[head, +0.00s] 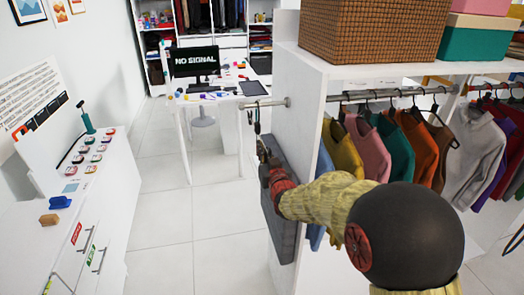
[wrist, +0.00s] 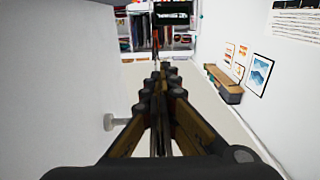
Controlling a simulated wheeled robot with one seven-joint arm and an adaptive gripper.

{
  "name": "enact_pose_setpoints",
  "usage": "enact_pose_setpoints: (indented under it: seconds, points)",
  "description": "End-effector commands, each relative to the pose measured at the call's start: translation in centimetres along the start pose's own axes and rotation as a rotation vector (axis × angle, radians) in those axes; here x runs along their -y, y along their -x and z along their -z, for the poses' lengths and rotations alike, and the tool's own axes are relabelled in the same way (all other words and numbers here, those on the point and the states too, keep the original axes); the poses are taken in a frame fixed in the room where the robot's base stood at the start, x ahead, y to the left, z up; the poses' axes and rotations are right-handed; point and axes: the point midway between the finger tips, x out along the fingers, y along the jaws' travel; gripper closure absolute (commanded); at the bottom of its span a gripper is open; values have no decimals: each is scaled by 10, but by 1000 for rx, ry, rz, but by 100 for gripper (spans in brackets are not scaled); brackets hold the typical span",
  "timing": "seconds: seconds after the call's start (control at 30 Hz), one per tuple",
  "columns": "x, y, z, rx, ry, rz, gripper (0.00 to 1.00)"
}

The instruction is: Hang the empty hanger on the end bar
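The end bar (head: 265,103) is a short metal rod that sticks out to the left from the wardrobe's white end panel. The hook of a dark, thin hanger (head: 257,123) shows at the bar. I cannot tell whether it rests over the bar or is just beside it. My gripper (head: 264,152) is just below the bar, beside the end panel, with its fingers close together on the hanger. In the wrist view my gripper's fingers (wrist: 160,72) are nearly together, with a thin dark strip between them. Most of the hanger is hidden by my gripper.
Colourful garments (head: 400,145) hang on the inner rail to the right. A wicker basket (head: 372,30) stands on top. A white cabinet (head: 75,225) is at left; the floor (head: 165,215) between is clear.

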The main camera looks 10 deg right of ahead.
Motion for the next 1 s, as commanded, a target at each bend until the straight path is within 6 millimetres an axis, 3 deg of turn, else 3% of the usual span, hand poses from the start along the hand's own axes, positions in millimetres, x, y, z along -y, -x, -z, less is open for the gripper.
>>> enact_pose_setpoints:
  seconds: [0.47, 0.9, 1.0]
  points:
    - [0, 1, -6, 6, 0, 0, 100]
    - [0, 0, -4, 3, 0, 0, 76]
    - [0, 0, -4, 3, 0, 0, 74]
